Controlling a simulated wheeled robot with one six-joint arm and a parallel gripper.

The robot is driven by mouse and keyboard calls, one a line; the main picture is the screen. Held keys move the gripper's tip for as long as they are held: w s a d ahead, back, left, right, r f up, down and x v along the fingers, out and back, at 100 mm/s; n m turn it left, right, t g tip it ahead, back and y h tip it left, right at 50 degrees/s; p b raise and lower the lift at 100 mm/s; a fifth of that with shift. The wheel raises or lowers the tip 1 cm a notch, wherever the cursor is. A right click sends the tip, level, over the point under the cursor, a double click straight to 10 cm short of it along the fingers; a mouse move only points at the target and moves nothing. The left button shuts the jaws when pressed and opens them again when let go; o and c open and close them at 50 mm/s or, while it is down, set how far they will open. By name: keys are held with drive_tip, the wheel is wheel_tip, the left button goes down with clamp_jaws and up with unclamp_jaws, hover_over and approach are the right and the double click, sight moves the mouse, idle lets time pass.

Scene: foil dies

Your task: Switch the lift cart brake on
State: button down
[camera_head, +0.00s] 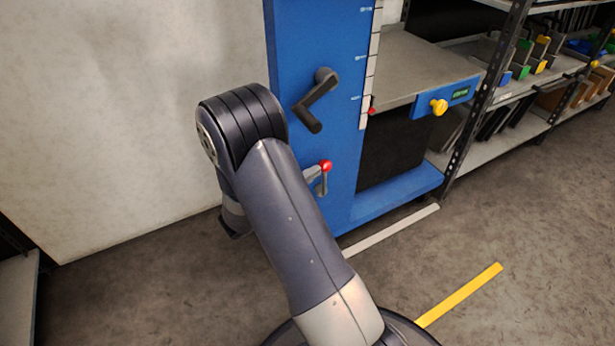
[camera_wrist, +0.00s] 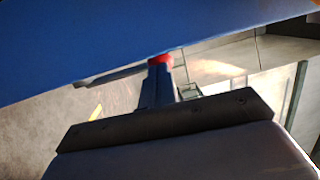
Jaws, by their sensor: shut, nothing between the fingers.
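The blue lift cart (camera_head: 345,205) stands against the wall in the head view. Low on its column is a small grey lever with a red knob (camera_head: 326,166), which I take as the brake lever; one grey part hangs down below the knob. My arm passes left of the lever, and my gripper is hidden behind it in the head view. In the wrist view my gripper (camera_wrist: 160,70) is shut and empty, close to the blue cart surface (camera_wrist: 120,40). A red patch (camera_wrist: 160,59) shows at the fingertips; I cannot tell whether it is the knob or whether they touch.
A dark crank handle (camera_head: 316,100) sticks out above the lever. The cart's grey platform (camera_head: 425,65) has a blue front plate with a yellow knob (camera_head: 439,107). Shelving (camera_head: 500,95) with bins stands right. Floor with a yellow strip (camera_head: 460,295) is clear in front.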

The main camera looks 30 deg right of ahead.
drive_tip(key=shift+r, duration=0.1)
drive_tip(key=d+r+y+p, duration=0.1)
drive_tip(key=p, duration=0.3)
drive_tip(key=shift+d+p, duration=0.1)
drive_tip(key=shift+p, duration=0.2)
drive_tip(key=shift+d+p, duration=0.4)
drive_tip(key=shift+p, duration=0.4)
drive_tip(key=shift+d+f, duration=0.15)
drive_tip(key=shift+d, duration=0.15)
drive_tip(key=shift+s+a+r+p, duration=0.1)
drive_tip(key=shift+a+r+p, duration=0.25)
drive_tip(key=shift+p, duration=0.35)
drive_tip(key=s+a+r+p, duration=0.1)
drive_tip(key=a+r+p, duration=0.1)
drive_tip(key=a, duration=0.4)
drive_tip(key=s+a+r+p, duration=0.1)
drive_tip(key=a+r+p, duration=0.2)
drive_tip(key=a, duration=0.2)
drive_tip(key=shift+s+a+r, duration=0.15)
drive_tip(key=shift+s+a, duration=0.1)
drive_tip(key=shift+a, duration=0.1)
